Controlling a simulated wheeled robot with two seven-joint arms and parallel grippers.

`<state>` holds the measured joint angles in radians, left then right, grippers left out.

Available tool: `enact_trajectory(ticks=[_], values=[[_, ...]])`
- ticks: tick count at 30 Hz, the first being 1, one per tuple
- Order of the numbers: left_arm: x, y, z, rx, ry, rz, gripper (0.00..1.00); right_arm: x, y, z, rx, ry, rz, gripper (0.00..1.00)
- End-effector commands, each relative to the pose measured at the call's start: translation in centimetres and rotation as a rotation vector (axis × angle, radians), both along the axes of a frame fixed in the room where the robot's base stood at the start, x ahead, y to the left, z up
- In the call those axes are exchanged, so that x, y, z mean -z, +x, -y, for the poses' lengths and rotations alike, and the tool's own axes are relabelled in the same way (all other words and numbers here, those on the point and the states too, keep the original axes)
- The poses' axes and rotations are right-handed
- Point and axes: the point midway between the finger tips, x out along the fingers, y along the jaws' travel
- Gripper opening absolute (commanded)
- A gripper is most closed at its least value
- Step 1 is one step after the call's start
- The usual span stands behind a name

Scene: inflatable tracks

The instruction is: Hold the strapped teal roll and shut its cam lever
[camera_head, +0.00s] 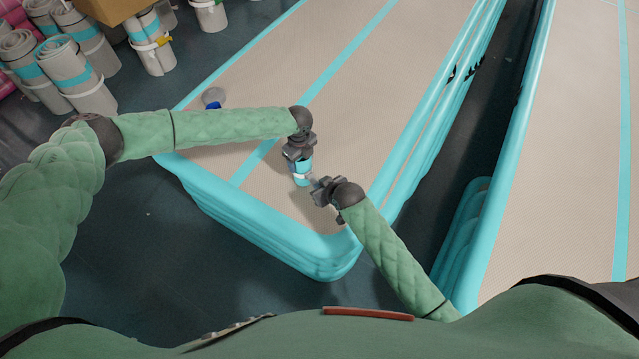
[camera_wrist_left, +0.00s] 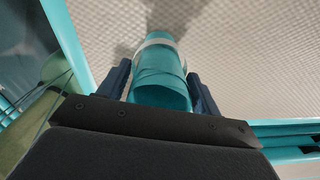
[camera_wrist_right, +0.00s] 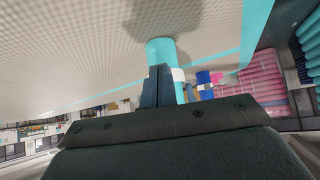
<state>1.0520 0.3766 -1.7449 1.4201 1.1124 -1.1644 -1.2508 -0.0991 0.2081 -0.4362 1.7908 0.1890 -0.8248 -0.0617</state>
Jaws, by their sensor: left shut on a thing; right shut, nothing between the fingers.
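The teal roll (camera_head: 301,177) stands upright on the beige top of the inflatable track, near its front corner. A pale strap runs around it; the strap (camera_wrist_left: 160,40) also shows in the left wrist view. My left gripper (camera_head: 300,158) is above the roll and shut on its upper part, with one finger on each side of the roll (camera_wrist_left: 160,85). My right gripper (camera_head: 318,191) is shut and empty, just right of the roll. In the right wrist view its closed fingers (camera_wrist_right: 160,84) stand in front of the roll (camera_wrist_right: 161,50) and hide part of it. I cannot make out the cam lever.
The beige track (camera_head: 270,100) has teal edges (camera_head: 270,242). A dark gap separates it from another track (camera_head: 580,150) at the right. A small grey and blue object (camera_head: 213,98) lies on the track. Several strapped grey rolls (camera_head: 70,70) stand on the floor at upper left.

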Motion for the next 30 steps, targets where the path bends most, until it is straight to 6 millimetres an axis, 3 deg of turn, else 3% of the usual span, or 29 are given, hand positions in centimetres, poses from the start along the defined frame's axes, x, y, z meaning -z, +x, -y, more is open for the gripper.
enact_trajectory(ticks=[15, 30], values=[[0.2, -0.1, -0.1, 0.000, 0.002, -0.003, 0.30, 3.1, 0.1, 0.0, 0.000, 0.004, 0.008, 0.00], [0.2, -0.1, -0.1, 0.000, 0.002, -0.002, 0.30, 5.1, 1.0, -0.5, -0.001, 0.129, 0.232, 0.00]])
